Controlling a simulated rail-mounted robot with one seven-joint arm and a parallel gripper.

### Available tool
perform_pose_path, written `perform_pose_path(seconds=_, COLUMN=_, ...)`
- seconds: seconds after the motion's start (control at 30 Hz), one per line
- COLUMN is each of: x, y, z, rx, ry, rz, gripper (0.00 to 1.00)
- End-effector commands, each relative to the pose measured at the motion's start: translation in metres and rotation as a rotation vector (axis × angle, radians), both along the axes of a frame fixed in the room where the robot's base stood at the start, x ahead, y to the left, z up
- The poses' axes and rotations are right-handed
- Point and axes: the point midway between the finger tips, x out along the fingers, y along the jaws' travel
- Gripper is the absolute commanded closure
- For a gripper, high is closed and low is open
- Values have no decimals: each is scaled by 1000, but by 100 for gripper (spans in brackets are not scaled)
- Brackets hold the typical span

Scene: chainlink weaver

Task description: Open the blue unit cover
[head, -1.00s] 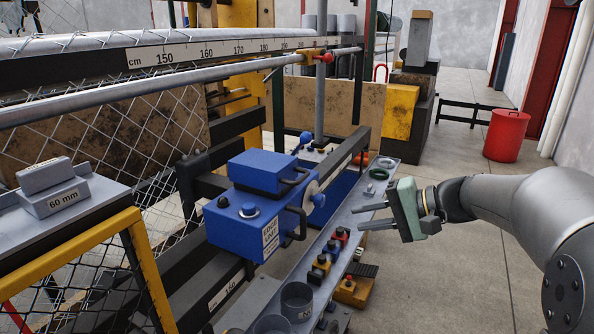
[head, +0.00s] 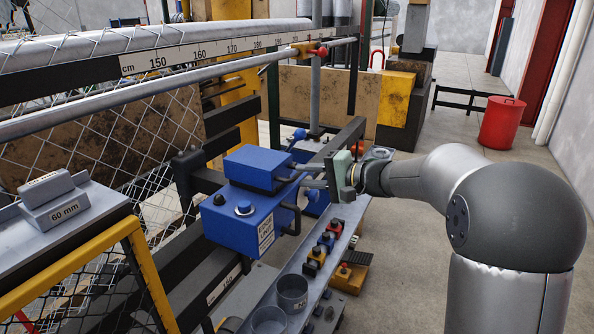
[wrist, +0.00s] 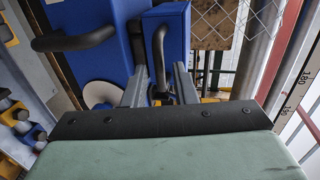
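The blue unit (head: 238,222) is mounted beside the rail, with its box-shaped blue cover (head: 255,164) closed on top. In the wrist view the cover (wrist: 172,22) carries a black bar handle (wrist: 159,50). My gripper (head: 305,175) is at the right side of the cover, by that handle. In the wrist view my gripper's two fingers (wrist: 158,80) are apart, with the lower part of the handle between them in the picture. I cannot tell whether either finger touches it. The fingertips partly hide the handle in the head view.
A second black handle (head: 292,220) sticks out of the unit's front, close below my gripper. A grey shelf (head: 318,285) with coloured buttons (head: 326,242) and cups (head: 291,292) runs below. A measuring rail (head: 205,58) and chain-link mesh (head: 110,150) lie behind.

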Motion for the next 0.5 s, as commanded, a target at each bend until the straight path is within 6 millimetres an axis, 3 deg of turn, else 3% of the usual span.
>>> perform_pose_path(seconds=0.2, x=11, y=24, z=-5, rx=-1, ry=0, rz=0, gripper=75)
perform_pose_path(seconds=0.5, x=13, y=29, z=-7, rx=-1, ry=0, rz=0, gripper=75)
